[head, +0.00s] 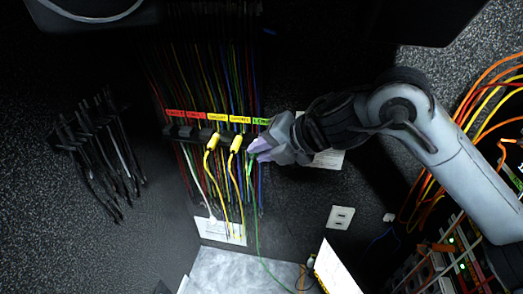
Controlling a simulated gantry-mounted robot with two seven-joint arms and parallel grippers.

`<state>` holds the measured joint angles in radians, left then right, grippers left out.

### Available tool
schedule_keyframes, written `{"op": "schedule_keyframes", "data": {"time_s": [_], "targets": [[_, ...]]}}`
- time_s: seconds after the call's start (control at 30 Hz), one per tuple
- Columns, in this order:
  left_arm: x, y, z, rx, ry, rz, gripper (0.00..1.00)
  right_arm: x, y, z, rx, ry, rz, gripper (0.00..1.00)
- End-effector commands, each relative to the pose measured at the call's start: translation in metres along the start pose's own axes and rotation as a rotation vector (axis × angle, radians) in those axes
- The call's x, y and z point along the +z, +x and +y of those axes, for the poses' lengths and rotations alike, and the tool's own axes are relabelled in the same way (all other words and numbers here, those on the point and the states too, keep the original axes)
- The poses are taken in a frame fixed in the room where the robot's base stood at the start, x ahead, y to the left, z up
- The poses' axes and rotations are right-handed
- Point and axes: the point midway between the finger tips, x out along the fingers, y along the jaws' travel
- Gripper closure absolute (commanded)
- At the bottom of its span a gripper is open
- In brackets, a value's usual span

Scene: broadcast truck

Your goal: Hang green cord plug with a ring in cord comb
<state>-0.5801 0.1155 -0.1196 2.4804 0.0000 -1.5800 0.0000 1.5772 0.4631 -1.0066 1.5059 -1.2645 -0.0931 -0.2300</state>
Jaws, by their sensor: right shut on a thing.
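The cord comb (181,132) is a dark bar on the back wall, under a row of red, yellow and green labels. Two yellow cord plugs (212,142) hang at its middle, with their cords running down. My right gripper (256,150) is at the comb's right end, below the green label (262,121), and is shut on the green cord plug. The plug is mostly hidden by the fingers. Its green cord (256,230) trails down to the lower middle. I cannot tell whether the plug's ring touches the comb. My left gripper is not in view.
Black cords (104,150) hang on a rack on the left wall. A white outlet (340,217) is on the wall, right of the comb. Orange and yellow cables (480,100) and rack equipment (440,265) crowd the right side. A pale surface (232,272) lies below.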

Motion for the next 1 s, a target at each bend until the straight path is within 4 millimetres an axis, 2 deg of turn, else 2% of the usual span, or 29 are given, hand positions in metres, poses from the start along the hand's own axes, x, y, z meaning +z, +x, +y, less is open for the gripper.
{"op": "schedule_keyframes", "data": {"time_s": [0.6,0.7,1.0], "targets": [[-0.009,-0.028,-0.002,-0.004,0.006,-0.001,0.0,0.041,0.013,-0.001,-0.001,0.003,-0.001,1.0],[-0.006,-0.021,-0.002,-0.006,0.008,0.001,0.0,0.038,0.021,-0.009,-0.001,0.0,0.0,1.0],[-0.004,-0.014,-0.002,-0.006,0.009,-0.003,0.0,0.037,0.029,-0.019,0.0,0.0,0.0,1.0]]}}
